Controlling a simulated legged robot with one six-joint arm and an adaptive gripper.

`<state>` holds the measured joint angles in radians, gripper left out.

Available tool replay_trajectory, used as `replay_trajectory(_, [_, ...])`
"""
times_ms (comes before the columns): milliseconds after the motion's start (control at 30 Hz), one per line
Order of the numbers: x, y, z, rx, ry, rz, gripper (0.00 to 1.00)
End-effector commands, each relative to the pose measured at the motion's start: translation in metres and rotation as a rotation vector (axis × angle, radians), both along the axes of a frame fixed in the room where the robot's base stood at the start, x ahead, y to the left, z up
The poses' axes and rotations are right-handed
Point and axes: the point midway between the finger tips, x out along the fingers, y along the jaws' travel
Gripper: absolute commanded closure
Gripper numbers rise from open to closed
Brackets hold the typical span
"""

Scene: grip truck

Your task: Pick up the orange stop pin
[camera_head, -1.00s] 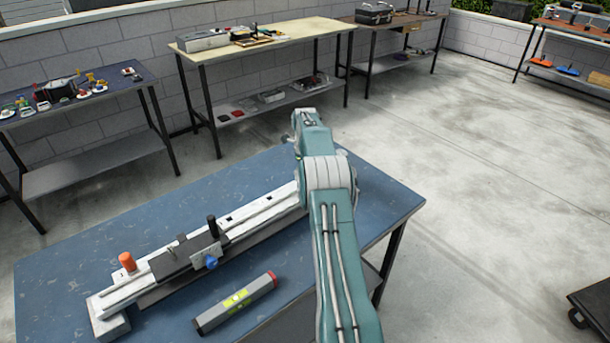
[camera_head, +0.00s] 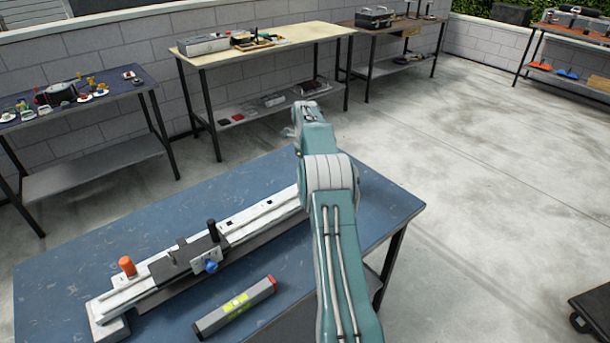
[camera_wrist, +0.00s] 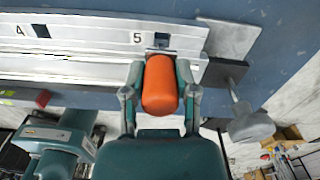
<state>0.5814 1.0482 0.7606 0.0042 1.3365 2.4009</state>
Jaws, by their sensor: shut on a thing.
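In the wrist view, my gripper (camera_wrist: 160,75) is shut on the orange stop pin (camera_wrist: 160,88), with one finger on each side. The pin lies just below a slot marked 5 in the pale metal rail (camera_wrist: 85,65). I cannot tell whether its tip is still in the slot. In the head view, my arm reaches over the far right end of the rail (camera_head: 250,213) and hides my gripper and the held pin.
A dark carriage with a black knob (camera_head: 212,230) and a blue knob (camera_head: 210,267) sits on the rail. A spirit level (camera_head: 236,307) lies in front on the blue table (camera_head: 70,260). Other benches with tools stand behind. The table behind the rail is clear.

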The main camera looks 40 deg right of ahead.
Motion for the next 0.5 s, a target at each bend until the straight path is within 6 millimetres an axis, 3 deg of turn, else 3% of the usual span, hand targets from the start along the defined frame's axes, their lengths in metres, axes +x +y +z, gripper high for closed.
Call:
replay_trajectory(400, [-0.041, 0.026, 0.059, -0.002, -0.003, 0.000, 1.00])
replay_trajectory(500, [-0.056, 0.035, 0.065, -0.001, -0.001, 0.000, 1.00])
